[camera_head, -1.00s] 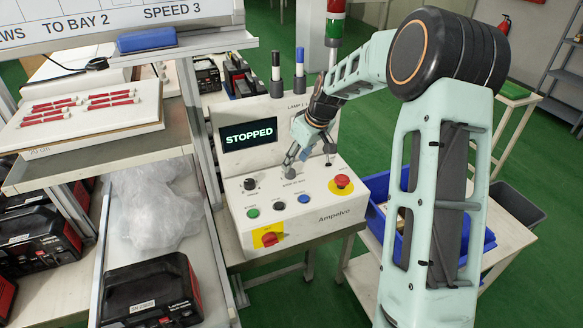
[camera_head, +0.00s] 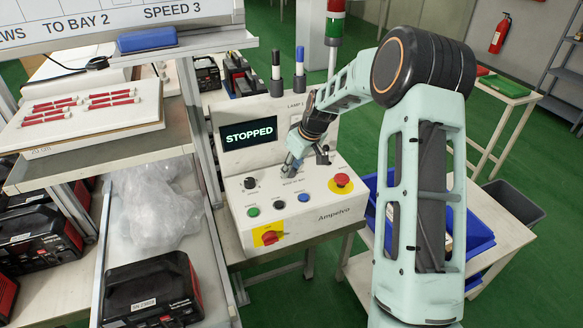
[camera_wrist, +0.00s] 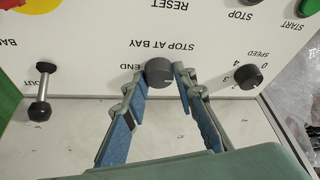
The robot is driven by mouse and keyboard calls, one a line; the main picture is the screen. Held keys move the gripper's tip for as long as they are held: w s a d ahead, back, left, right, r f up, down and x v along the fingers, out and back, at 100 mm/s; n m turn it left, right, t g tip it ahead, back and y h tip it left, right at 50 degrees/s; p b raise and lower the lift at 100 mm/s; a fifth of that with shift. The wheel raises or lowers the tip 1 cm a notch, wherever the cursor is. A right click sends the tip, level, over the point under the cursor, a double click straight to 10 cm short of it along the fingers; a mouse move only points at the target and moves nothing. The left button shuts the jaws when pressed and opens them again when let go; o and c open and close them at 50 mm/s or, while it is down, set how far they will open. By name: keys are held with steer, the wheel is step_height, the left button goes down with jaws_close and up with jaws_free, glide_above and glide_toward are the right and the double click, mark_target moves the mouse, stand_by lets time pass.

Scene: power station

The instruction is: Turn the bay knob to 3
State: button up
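The bay knob (camera_wrist: 159,72) is a dark grey round knob under the STOP AT BAY label on the white control panel (camera_head: 330,197). A light mark shows on its right side in the wrist view. My gripper (camera_wrist: 162,70) has its two fingertips spread on either side of this knob, very close to its sides; I cannot tell whether they touch it. The display (camera_head: 249,135) reads STOPPED.
The speed knob (camera_wrist: 248,76) is close beside my gripper. A toggle lever (camera_wrist: 42,92) stands on the other side. A red mushroom button (camera_head: 342,180) and push buttons in green (camera_head: 253,210), black and blue lie nearby. A sign (camera_head: 120,22) reads TO BAY 2, SPEED 3.

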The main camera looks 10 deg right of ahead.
steer(key=shift+c, duration=1.3)
steer(key=shift+m, duration=0.3)
steer(key=m+h+b, duration=0.1)
steer(key=m+b, duration=0.2)
steer(key=shift+a+f+t, duration=0.1)
steer(key=shift+a+t, duration=0.1)
steer(key=shift+t, duration=0.2)
steer(key=m+h, duration=0.1)
steer(key=m, duration=0.2)
steer(key=m+h+b, duration=0.1)
steer(key=m, duration=0.2)
steer(key=shift+a+m+h+b, duration=0.2)
steer(key=shift+m+h+b, duration=0.1)
steer(key=shift+m+h, duration=0.1)
steer(key=m+h, duration=0.1)
steer(key=m, duration=0.2)
steer(key=m+g+h, duration=0.1)
steer(key=m, duration=0.2)
steer(key=shift+w+g+p, duration=0.1)
steer(key=shift+g+p, duration=0.2)
steer(key=m+g, duration=0.1)
steer(key=m, duration=0.2)
steer(key=m+p, duration=0.1)
steer(key=m, duration=0.1)
steer(key=shift+w+a+m+g+h, duration=0.1)
steer(key=shift+m+g+h, duration=0.3)
